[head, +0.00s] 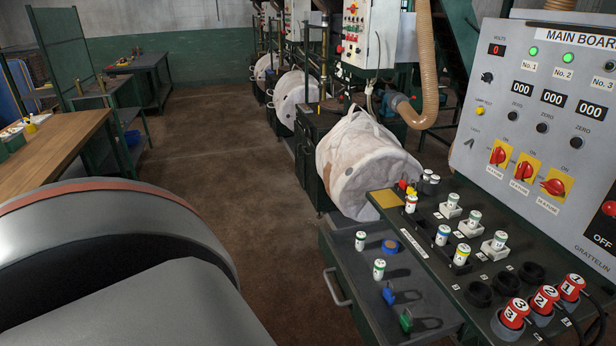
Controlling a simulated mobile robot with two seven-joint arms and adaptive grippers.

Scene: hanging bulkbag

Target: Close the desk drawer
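The desk drawer (348,264) juts out to the left from under the green desk (437,215) at the lower right. It is open, and its inside shows from above. A pale bar handle (337,287) is on its front. Inside are two white and green cylinders (379,268), a round blue and orange piece (390,246), a blue piece (388,293) and a green piece (405,320). A large grey link of my own arm fills the lower left. Neither of my grippers shows in the head view.
The desk top holds several small cylinders in sockets and red numbered plugs (515,313). A grey control panel (548,120) rises behind it. A white bulk bag (362,160) hangs beyond the drawer. Brown floor (215,150) is clear left of it. A wooden table (62,150) stands at left.

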